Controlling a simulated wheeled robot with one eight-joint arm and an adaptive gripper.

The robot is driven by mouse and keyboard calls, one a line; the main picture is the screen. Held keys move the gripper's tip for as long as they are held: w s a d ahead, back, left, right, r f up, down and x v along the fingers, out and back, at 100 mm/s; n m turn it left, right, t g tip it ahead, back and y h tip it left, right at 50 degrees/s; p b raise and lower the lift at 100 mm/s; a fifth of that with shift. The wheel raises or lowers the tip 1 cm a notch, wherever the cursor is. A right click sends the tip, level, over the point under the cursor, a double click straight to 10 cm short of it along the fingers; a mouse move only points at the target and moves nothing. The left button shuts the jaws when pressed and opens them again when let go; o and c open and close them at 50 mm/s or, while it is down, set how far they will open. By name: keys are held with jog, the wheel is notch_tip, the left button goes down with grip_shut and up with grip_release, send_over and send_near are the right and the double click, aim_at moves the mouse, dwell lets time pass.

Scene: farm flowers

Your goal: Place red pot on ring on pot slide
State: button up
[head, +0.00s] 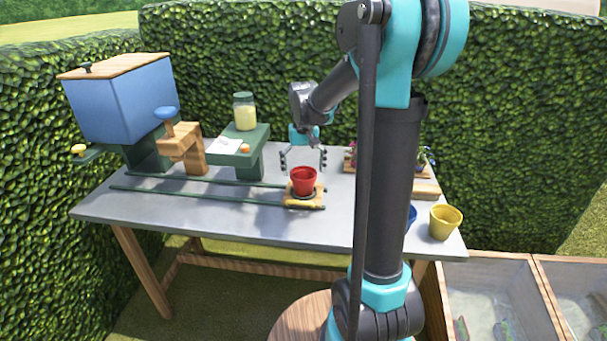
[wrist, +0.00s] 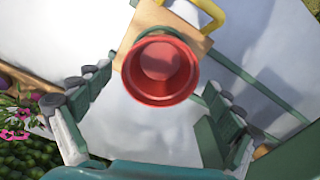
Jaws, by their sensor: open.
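The red pot (head: 303,181) stands upright on the wooden pot slide (head: 290,199), at the right end of two green rails (head: 210,196). A dark ring (head: 305,194) shows around its base. In the wrist view the empty red pot (wrist: 160,70) covers the middle of the wooden slide (wrist: 147,17), and the slide's yellow handle (wrist: 208,12) is beyond it. My gripper (head: 304,155) is open and empty just behind and above the pot. In the wrist view its fingers (wrist: 155,100) are spread on either side of the pot, apart from it.
A yellow pot (head: 445,222) and a partly hidden blue pot (head: 411,217) stand at the table's right. A blue hopper (head: 125,100), a wooden stand (head: 183,148) and a green stand with a jar (head: 244,112) are at the left and back. Flowers (head: 424,158) stand at the back right.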

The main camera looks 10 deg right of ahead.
aim_at(330, 242)
notch_tip(330, 242, up, 10)
jog(key=s+d+f+t, duration=0.1)
jog(key=s+f, duration=0.5)
jog(key=s, duration=0.1)
jog(key=s+d+f+t, duration=0.1)
jog(key=s+f, duration=0.5)
jog(key=s, duration=0.1)
jog(key=s+d+f+t, duration=0.2)
jog(key=s+f, duration=0.5)
jog(key=s, duration=0.1)
jog(key=shift+s, duration=0.1)
